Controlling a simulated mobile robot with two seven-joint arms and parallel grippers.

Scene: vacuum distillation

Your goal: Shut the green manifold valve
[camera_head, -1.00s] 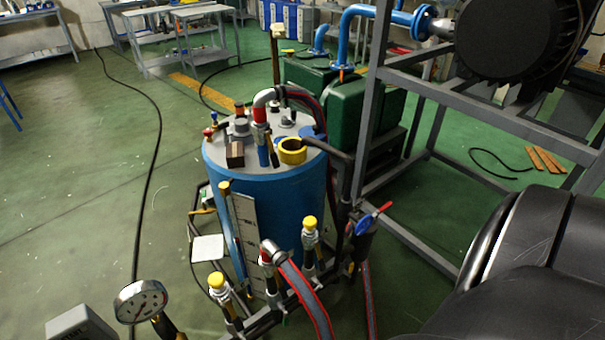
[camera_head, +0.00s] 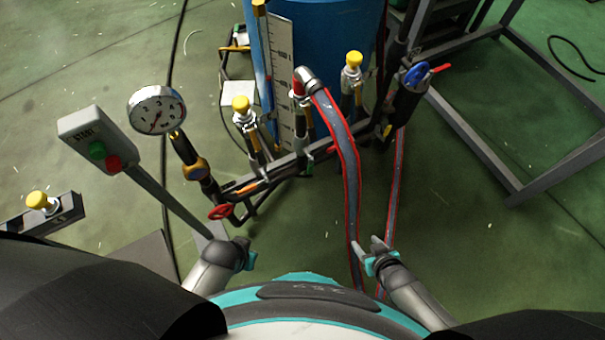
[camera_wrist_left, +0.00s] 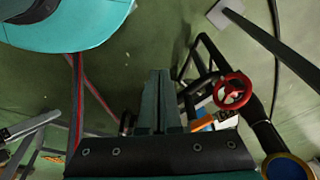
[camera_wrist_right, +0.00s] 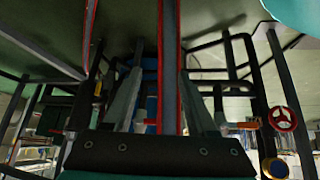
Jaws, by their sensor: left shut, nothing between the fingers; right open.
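The black manifold pipe (camera_head: 275,178) runs low in front of the blue tank in the head view. A small green part (camera_head: 309,168), perhaps the green valve's handle, shows on it below the hose elbow; its setting is too small to tell. My left gripper (camera_head: 250,258) is shut and empty, in front of the manifold's left end; its closed fingers show in the left wrist view (camera_wrist_left: 157,95). My right gripper (camera_head: 370,250) is open beside the red-edged hose. In the right wrist view the hose passes across the gap between its fingers (camera_wrist_right: 165,100); I cannot tell whether it lies between them.
A red handwheel (camera_head: 221,211) and a pressure gauge (camera_head: 156,110) are at the manifold's left. Yellow-capped valves (camera_head: 242,104) stand along it. A button box (camera_head: 98,138) stands left. A blue valve with a red lever (camera_head: 415,75) and a steel frame (camera_head: 470,135) are right.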

